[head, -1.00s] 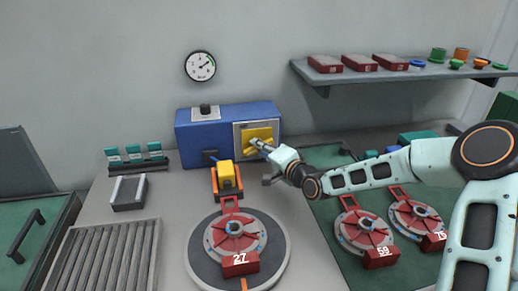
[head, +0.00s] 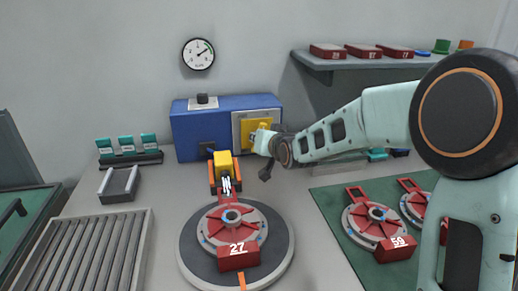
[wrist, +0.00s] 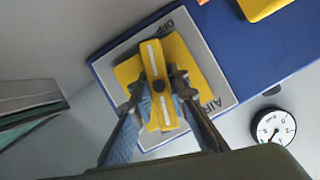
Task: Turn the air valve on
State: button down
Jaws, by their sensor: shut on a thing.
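The air valve (head: 262,127) is on a white-framed panel at the right of the blue box (head: 200,131). In the wrist view its yellow bar handle (wrist: 153,57) has a white stripe and a dark centre hub, over a yellow square plate (wrist: 190,62). The panel (wrist: 224,100) reads "AIR" and "OFF". The handle lies slanted to the panel's edges, nearly upright in that picture. My gripper (wrist: 158,88) is shut on the handle, one finger on each side near the hub. In the head view my gripper (head: 262,141) partly covers the valve.
A round gauge (head: 198,54) hangs on the wall above the box. A yellow and orange fixture (head: 224,165) stands in front of the box, behind a red disc marked 27 (head: 235,226). A shelf (head: 360,66) with red blocks is at upper right. Red discs lie on a green mat (head: 335,205).

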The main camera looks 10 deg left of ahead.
jog(key=shift+a+f+n+h+b, duration=0.1)
jog(key=shift+n+h+b, duration=0.7)
jog(key=shift+b, duration=0.5)
jog(key=shift+n, duration=0.4)
jog(key=c, duration=1.8)
grip_release()
jog(key=shift+c, duration=0.2)
